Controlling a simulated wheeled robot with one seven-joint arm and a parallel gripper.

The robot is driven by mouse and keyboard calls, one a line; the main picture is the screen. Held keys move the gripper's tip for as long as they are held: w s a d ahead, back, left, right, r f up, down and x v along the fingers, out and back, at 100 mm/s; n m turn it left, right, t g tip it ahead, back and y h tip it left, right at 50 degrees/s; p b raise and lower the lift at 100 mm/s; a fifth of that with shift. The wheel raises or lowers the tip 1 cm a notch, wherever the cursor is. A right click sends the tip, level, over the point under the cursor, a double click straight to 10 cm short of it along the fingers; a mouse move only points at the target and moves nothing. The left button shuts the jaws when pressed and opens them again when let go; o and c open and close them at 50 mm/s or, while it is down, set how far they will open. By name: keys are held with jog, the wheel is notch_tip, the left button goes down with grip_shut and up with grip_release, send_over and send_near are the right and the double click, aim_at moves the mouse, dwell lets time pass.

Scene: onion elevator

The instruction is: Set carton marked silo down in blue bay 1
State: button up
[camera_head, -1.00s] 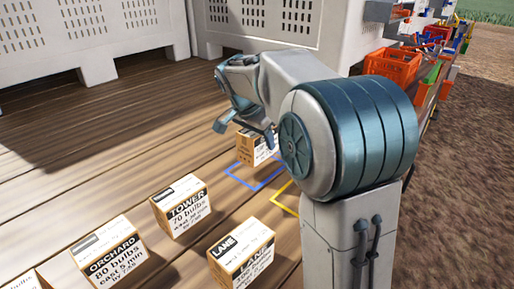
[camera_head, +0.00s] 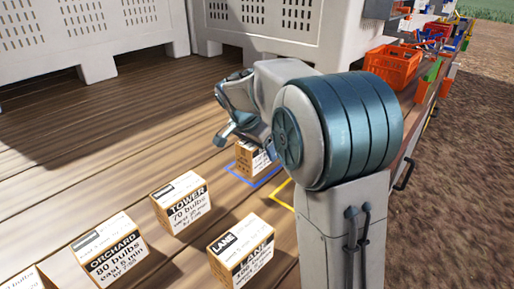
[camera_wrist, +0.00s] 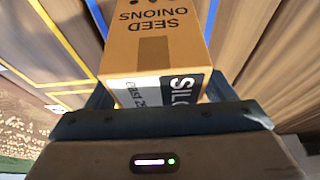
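The carton marked SILO (camera_wrist: 155,60) is brown with a white and dark label, and "SEED ONIONS" shows on its face in the wrist view. In the head view this carton (camera_head: 250,160) is within or just above the blue outlined bay (camera_head: 240,178), partly hidden by my arm. Whether its base touches the deck I cannot tell. My gripper (camera_head: 240,138) is over the carton, its fingers close along both sides of it. The blue line (camera_wrist: 60,38) also shows left of the carton in the wrist view.
Cartons marked TOWER (camera_head: 182,203), ORCHARD (camera_head: 110,250) and LANE (camera_head: 240,250) stand on the wooden deck in front. A yellow outline (camera_head: 282,197) lies beside the blue one. Large white bins (camera_head: 270,25) stand behind; an orange crate (camera_head: 392,68) is at the back right.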

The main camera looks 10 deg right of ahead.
jog(key=v, duration=1.2)
jog(key=shift+d+r, duration=0.1)
jog(key=shift+r, duration=0.1)
